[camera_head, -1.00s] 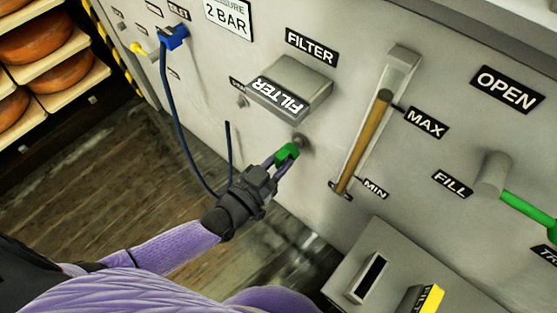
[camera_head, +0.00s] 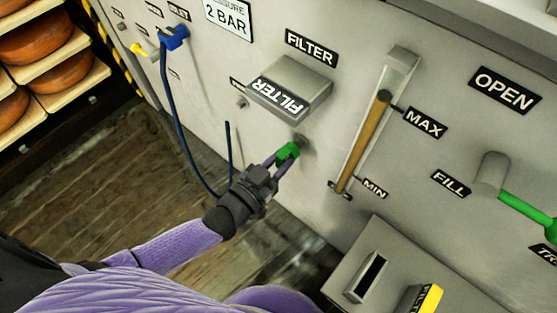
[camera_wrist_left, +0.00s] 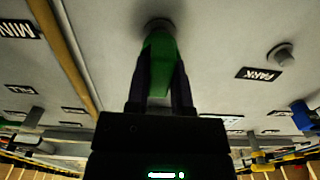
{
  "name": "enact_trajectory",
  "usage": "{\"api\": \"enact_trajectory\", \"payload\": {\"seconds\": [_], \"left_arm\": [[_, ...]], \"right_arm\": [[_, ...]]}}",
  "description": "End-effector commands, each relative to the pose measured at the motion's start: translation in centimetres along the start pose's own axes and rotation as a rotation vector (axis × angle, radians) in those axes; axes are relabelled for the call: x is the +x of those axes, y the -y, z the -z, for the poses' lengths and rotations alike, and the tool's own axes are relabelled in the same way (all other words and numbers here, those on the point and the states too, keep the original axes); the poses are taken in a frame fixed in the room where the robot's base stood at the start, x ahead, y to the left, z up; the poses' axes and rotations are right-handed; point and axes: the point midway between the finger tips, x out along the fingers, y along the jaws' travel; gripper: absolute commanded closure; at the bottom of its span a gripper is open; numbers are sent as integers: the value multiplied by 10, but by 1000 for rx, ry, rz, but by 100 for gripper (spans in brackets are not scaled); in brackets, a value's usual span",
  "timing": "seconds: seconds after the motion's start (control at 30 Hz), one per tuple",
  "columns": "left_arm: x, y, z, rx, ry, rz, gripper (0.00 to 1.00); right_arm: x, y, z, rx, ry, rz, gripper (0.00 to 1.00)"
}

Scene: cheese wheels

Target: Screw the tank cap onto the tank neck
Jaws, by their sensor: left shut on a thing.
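My left gripper (camera_head: 281,163) is shut on a green handle-like piece (camera_head: 289,151) at the grey wall panel. In the left wrist view, the green piece (camera_wrist_left: 161,52) sits between my two dark fingers (camera_wrist_left: 160,85) and reaches up to a round grey stub (camera_wrist_left: 158,25) on the panel. The piece appears to meet the stub; I cannot tell whether they are joined. I cannot make out a tank cap or a tank neck for certain in either view. My right gripper is not in view.
A grey FILTER box (camera_head: 309,79) juts out above my left gripper. A sight gauge (camera_head: 365,140) is to its right. A green FILL lever (camera_head: 525,209) is at far right. A blue hose (camera_head: 180,120) hangs at left. Cheese shelves (camera_head: 75,48) stand far left.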

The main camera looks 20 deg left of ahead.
Motion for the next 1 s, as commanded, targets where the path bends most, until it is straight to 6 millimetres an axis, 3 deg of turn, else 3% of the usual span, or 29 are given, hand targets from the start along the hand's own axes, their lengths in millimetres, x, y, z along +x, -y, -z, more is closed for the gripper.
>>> {"api": "enact_trajectory", "payload": {"seconds": [0.77, 0.8, 1.0], "left_arm": [[20, 0, 0, 0, -1, 1, 100], [20, 0, 0, 0, -1, 1, 70], [20, 0, 0, 0, -1, 1, 31]], "right_arm": [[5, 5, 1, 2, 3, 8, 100], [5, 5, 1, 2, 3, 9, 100], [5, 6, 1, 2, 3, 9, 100]]}}
